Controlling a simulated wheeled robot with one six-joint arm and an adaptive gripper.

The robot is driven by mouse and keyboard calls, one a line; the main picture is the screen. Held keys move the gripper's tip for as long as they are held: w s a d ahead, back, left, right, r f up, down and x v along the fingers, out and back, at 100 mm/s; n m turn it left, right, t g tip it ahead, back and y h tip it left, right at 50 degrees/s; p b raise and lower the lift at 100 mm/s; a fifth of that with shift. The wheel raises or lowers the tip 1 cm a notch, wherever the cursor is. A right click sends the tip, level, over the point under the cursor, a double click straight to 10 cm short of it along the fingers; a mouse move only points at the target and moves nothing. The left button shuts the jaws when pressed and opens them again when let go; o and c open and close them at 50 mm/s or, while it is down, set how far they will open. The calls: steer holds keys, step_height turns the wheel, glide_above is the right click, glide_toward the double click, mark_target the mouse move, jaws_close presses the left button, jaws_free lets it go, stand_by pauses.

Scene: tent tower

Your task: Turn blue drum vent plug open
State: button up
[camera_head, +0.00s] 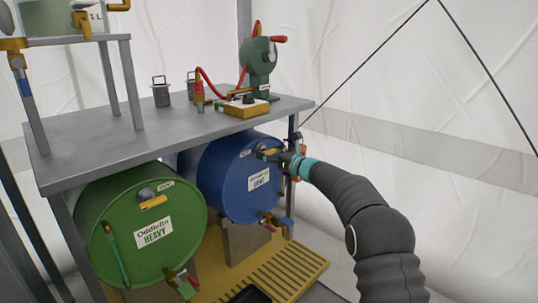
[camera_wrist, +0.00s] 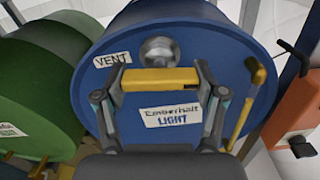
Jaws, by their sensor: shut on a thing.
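The blue drum (camera_head: 228,185) lies on its side under the grey table, its round face with a "LIGHT" label towards me. In the wrist view the blue drum (camera_wrist: 200,45) fills most of the picture. Its vent plug has a yellow bar handle (camera_wrist: 160,79) lying level below a round silver boss (camera_wrist: 159,50), beside a "VENT" label. My gripper (camera_wrist: 158,84) is shut on the yellow handle, one finger at each end. In the head view my gripper (camera_head: 273,155) is at the top of the drum face and hides most of the plug.
A green drum (camera_head: 150,215) labelled "HEAVY" lies to the left. The grey table (camera_head: 120,135) above bears a green hand-cranked device (camera_head: 260,65) and a yellow box (camera_head: 247,107). A yellow slatted tray (camera_head: 290,268) lies below. A yellow lever (camera_wrist: 246,110) stands right of the handle.

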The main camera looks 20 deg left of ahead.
steer(key=shift+f, duration=0.25)
steer(key=o, duration=1.2)
steer(key=shift+a, duration=0.1)
steer(key=shift+c, duration=0.2)
steer(key=shift+r, duration=0.1)
steer(key=shift+s+d+r, duration=0.1)
steer(key=shift+d, duration=0.45)
steer(key=v, duration=1.1)
